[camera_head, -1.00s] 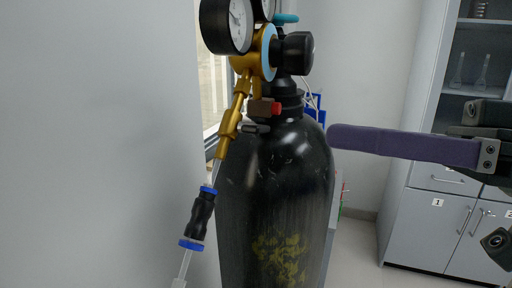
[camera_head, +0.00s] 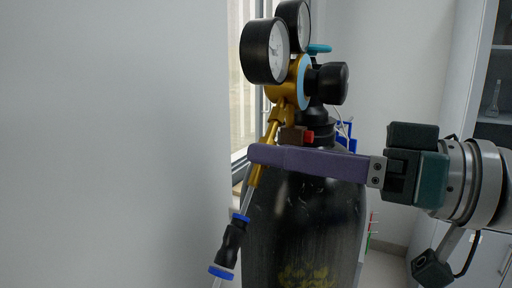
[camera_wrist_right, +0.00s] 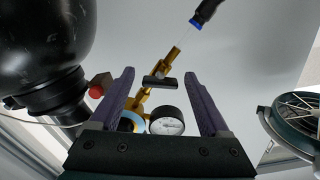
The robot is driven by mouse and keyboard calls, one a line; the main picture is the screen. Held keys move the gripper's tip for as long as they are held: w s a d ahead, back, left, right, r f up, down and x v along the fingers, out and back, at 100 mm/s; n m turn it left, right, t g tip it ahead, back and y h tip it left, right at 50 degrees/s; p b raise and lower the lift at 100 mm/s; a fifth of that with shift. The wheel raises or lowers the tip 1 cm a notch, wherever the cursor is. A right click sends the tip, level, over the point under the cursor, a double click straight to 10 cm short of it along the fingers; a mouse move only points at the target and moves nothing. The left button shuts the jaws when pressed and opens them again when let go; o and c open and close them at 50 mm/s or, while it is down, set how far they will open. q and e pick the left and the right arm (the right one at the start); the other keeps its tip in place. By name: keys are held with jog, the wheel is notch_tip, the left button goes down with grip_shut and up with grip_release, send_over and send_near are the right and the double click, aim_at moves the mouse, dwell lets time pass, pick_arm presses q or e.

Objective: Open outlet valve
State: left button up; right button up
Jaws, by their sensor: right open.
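A gas regulator with two gauges (camera_head: 264,52) sits on top of a black gas cylinder (camera_head: 300,220). Its brass outlet pipe (camera_head: 271,130) slopes down to a clear tube with a black and blue connector (camera_head: 229,243). My right gripper (camera_head: 256,154) reaches in from the right, and its purple finger crosses in front of the pipe. In the right wrist view the fingers (camera_wrist_right: 159,76) are spread apart, with the small black outlet valve lever (camera_wrist_right: 160,82) between them, apart from both. The lever is hidden behind the finger in the head view. My left gripper is not in view.
A plain grey wall (camera_head: 110,150) fills the left side, close to the connector. A window (camera_head: 243,80) is behind the regulator. A grey cabinet (camera_head: 490,70) with glassware stands at the right.

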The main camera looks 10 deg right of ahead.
jog(key=shift+c, duration=0.2)
grip_shut()
jog(key=shift+n, duration=0.7)
jog(key=shift+o, duration=0.2)
grip_release()
jog(key=b+v, duration=0.2)
jog(key=v, duration=0.8)
jog(key=shift+a, duration=0.1)
